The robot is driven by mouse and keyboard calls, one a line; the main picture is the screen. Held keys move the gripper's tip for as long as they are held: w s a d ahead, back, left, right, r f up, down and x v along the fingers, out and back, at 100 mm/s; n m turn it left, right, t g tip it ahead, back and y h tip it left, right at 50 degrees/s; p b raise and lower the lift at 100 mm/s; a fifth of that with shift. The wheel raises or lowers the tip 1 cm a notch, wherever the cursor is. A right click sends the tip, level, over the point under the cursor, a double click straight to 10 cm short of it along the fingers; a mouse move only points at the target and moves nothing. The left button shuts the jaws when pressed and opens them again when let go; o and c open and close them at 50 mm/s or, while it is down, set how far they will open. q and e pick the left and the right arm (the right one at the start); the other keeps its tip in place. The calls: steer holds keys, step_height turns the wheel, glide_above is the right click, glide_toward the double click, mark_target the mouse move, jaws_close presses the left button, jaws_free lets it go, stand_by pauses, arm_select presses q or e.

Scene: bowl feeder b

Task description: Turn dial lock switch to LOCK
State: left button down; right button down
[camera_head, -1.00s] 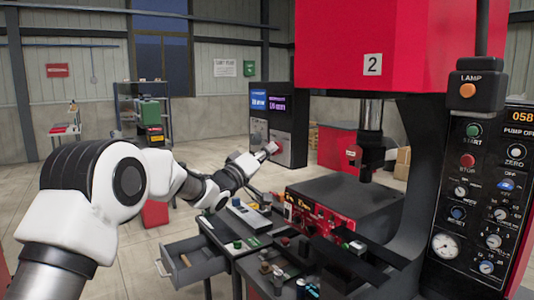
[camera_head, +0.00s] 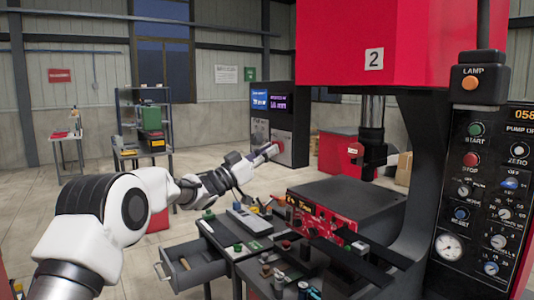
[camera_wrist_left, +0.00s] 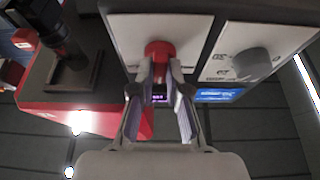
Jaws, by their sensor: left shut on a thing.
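A dark control cabinet (camera_head: 293,115) with two lit displays stands behind the press. Its pale lower front carries a red knob (camera_wrist_left: 158,48) on one panel and a grey knob (camera_wrist_left: 250,62) with small, unreadable markings on the neighbouring panel. I cannot read which knob is the dial lock switch. My left gripper (camera_head: 268,152) reaches the cabinet front. In the left wrist view its fingers (camera_wrist_left: 160,75) are shut on the red knob, one on each side. The knob's pointing direction is partly hidden by the fingers. My right gripper is not in view.
A red press (camera_head: 345,35) marked 2 stands to the right of my left arm, with a control panel (camera_head: 488,190) at far right. Below the arm are a bench with small parts and an open grey drawer (camera_head: 192,266). A shelf (camera_head: 128,100) stands behind left.

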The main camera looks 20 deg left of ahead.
arm_select(q)
steer(key=m+g+h+p, duration=0.1)
steer(key=m, duration=0.3)
steer(key=m+g+h+p, duration=0.1)
steer(key=m+g, duration=0.1)
steer(key=m, duration=0.2)
steer(key=m+g+h+p, duration=0.1)
steer(key=m+g, duration=0.1)
steer(key=m, duration=0.1)
steer(key=shift+w+a+r+m, duration=0.15)
steer(key=shift+a+r+m, duration=0.05)
steer(key=shift+r+m, duration=0.2)
steer(key=c, duration=1.2)
jaws_free()
steer(key=shift+o, duration=0.2)
steer(key=shift+w+d+f, duration=0.1)
steer(key=shift+d+f, duration=0.05)
steer(key=shift+f, duration=0.05)
steer(key=shift+f+g, duration=0.1)
steer(key=shift+g, duration=0.2)
